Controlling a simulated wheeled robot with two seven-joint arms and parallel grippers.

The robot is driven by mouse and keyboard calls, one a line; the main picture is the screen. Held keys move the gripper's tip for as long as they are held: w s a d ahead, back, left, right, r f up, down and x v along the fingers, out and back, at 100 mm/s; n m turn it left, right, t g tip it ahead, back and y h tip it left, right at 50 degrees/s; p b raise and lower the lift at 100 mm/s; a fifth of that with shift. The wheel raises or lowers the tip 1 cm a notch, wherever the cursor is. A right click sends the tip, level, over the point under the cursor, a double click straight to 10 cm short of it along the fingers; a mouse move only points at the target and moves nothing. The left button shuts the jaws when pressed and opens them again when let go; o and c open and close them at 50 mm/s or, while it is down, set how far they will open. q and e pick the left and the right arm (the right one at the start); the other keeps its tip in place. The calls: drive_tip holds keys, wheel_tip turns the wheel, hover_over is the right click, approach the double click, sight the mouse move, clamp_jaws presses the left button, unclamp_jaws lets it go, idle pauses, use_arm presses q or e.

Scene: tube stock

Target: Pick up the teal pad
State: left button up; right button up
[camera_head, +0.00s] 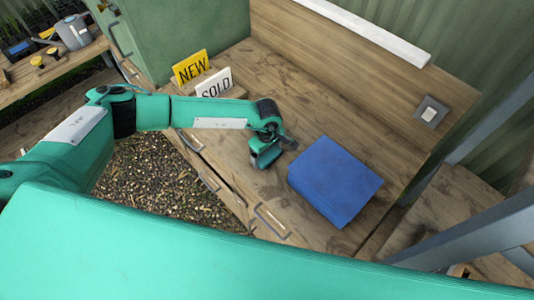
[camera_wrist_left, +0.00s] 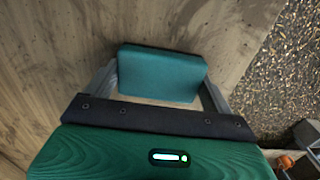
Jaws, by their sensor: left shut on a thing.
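The teal pad (camera_wrist_left: 162,74) is a small block with a flat top face, in the upper middle of the left wrist view. My left gripper (camera_head: 276,151) is at the wooden worktop, just left of the blue box. In the left wrist view its two grey fingers stand at either side of the pad, and it is shut on the pad. In the head view the gripper largely hides the pad. I cannot tell whether the pad touches the worktop. My right gripper is not in view.
A blue box (camera_head: 335,181) lies close to the right of my left gripper. A yellow NEW sign (camera_head: 191,67) and a white SOLD sign (camera_head: 214,84) stand behind my forearm. A green cabinet (camera_head: 190,35) is at the back left. The worktop behind the box is clear.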

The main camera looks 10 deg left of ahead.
use_arm(q)
wheel_tip(320, 180, up, 20)
drive_tip(key=b, duration=0.7)
